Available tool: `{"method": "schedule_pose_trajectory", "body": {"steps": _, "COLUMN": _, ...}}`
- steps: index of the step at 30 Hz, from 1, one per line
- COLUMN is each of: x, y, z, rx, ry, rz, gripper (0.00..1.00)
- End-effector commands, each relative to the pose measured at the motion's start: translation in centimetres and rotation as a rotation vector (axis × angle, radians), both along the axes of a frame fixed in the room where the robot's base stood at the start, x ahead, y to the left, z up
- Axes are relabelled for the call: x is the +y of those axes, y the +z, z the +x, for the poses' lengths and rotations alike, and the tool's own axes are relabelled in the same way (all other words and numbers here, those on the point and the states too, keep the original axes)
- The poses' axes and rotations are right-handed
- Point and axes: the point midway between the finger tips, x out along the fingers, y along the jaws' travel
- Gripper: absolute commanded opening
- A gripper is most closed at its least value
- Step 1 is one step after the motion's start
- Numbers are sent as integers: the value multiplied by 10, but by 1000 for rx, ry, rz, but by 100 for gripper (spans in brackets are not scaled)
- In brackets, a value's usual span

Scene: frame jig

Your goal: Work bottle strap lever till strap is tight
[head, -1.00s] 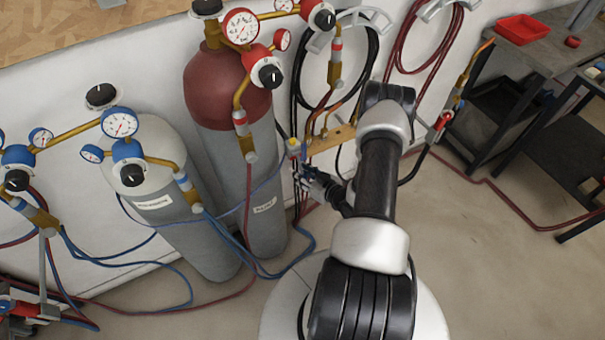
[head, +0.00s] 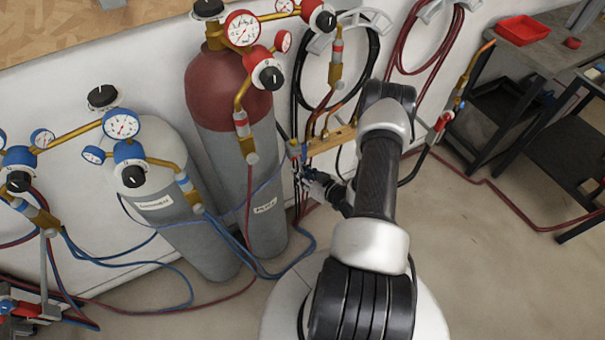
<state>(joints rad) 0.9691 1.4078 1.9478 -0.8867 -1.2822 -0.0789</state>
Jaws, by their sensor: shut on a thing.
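A tall grey bottle with a dark red top (head: 228,88) stands against the white wall. A thin blue strap (head: 266,186) runs across its body towards a small blue fitting (head: 294,150) at its right side, by a brass bar. My gripper (head: 303,178) is just below that fitting, to the right of the bottle. It is shut on a small part there, which looks like the strap lever. The fingers and the lever are tiny and dark in this view, so the lever's angle is unclear. My arm covers the area to the right.
A shorter grey bottle (head: 165,200) with blue gauges stands at left. Red and blue hoses (head: 160,300) lie on the floor. Coiled hoses hang on the wall. A dark cart (head: 500,110) with a red tray (head: 523,30) stands at right. The floor before it is open.

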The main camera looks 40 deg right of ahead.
Motion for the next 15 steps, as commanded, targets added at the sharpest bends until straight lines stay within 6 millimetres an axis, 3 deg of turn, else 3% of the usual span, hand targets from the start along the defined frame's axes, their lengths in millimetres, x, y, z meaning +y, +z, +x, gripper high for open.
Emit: {"method": "schedule_pose_trajectory", "body": {"steps": 15, "x": 3, "y": 29, "z": -23, "rx": 364, "ry": -6, "rz": 84, "gripper": 0}}
